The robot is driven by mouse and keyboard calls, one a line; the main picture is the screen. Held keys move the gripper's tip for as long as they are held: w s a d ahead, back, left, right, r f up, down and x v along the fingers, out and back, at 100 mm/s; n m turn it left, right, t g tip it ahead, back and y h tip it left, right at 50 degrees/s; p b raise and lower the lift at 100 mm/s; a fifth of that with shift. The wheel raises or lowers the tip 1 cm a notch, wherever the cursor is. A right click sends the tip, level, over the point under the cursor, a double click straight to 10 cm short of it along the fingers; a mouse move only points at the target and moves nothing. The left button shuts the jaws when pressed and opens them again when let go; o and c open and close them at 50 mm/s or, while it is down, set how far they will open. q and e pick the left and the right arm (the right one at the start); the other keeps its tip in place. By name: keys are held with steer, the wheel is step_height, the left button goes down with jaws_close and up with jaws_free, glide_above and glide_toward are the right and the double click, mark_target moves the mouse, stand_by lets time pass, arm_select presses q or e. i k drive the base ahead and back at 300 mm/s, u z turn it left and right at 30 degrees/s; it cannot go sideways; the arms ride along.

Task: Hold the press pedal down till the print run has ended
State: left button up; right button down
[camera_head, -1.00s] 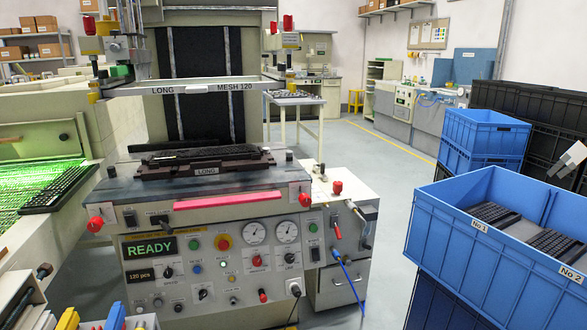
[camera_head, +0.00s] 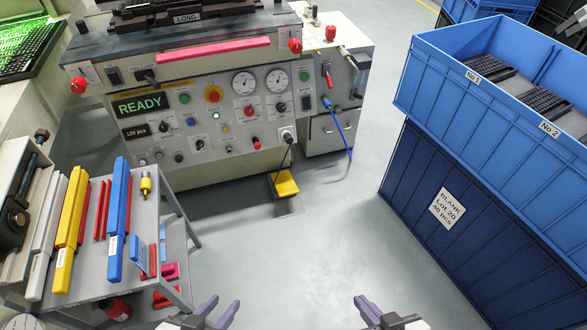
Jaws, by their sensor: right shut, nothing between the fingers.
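The yellow press pedal (camera_head: 285,183) is on the floor at the foot of the press (camera_head: 210,115), on a flat plate, with a cable running up to the panel. Nothing touches it. The press display (camera_head: 140,106) reads READY, with a pcs counter below it. My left gripper (camera_head: 219,308) is at the bottom edge of the picture, its two fingers apart and empty. My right gripper (camera_head: 368,309) is at the bottom edge to the right, shut and empty. Both are well in front of the pedal in the picture.
A tool cart (camera_head: 188,207) with coloured bars stands at the left. Stacked blue crates (camera_head: 420,75) stand at the right, one labelled BLANK Lot 20. A blue hose (camera_head: 347,135) hangs by the side cabinet. The grey floor between cart and crates is clear.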

mark_target(285, 185)
steer(key=z, duration=0.2)
steer(key=i, duration=1.2)
steer(key=u, duration=0.75)
steer(key=i, duration=0.65)
steer(key=u, duration=0.45)
